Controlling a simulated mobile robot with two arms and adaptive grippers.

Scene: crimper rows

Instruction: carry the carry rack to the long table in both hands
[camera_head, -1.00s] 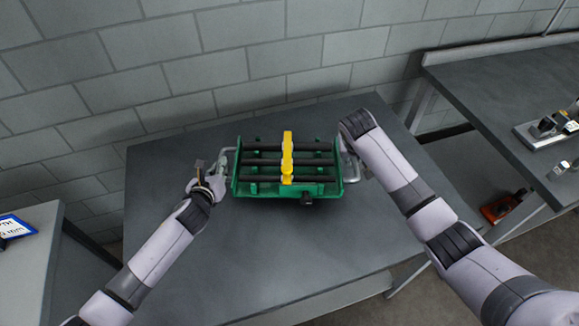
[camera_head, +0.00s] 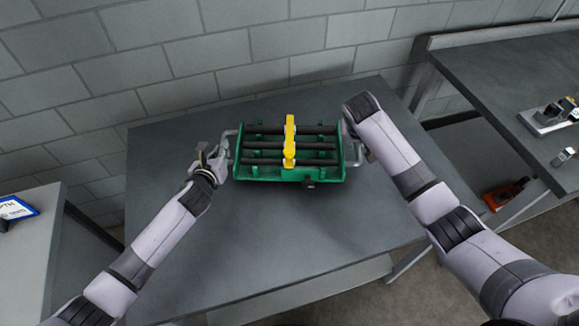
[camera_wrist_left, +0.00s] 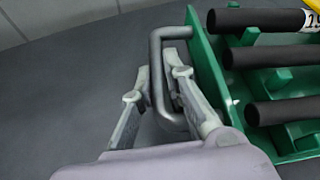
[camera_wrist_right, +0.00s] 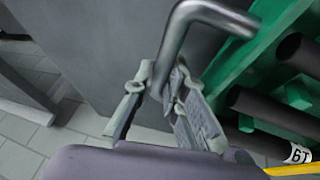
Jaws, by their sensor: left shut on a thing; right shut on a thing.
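The carry rack (camera_head: 240,165) is a green tray with black bars across it, a yellow piece lying over their middle and a metal handle on each side. In the head view it is over a dark grey table (camera_head: 270,240); I cannot tell whether it touches. My left gripper (camera_head: 222,165) is shut on the left handle (camera_wrist_left: 157,75), seen closely in the left wrist view. My right gripper (camera_wrist_right: 162,85) is shut on the right handle (camera_wrist_right: 180,35); my forearm partly hides it in the head view.
A second dark table (camera_head: 490,75) at the right carries a grey block with tools (camera_head: 550,122). An orange-red item (camera_head: 505,195) lies on its lower shelf. A grey surface at the left holds a blue-edged sign (camera_head: 15,208). A block wall (camera_head: 230,45) stands behind.

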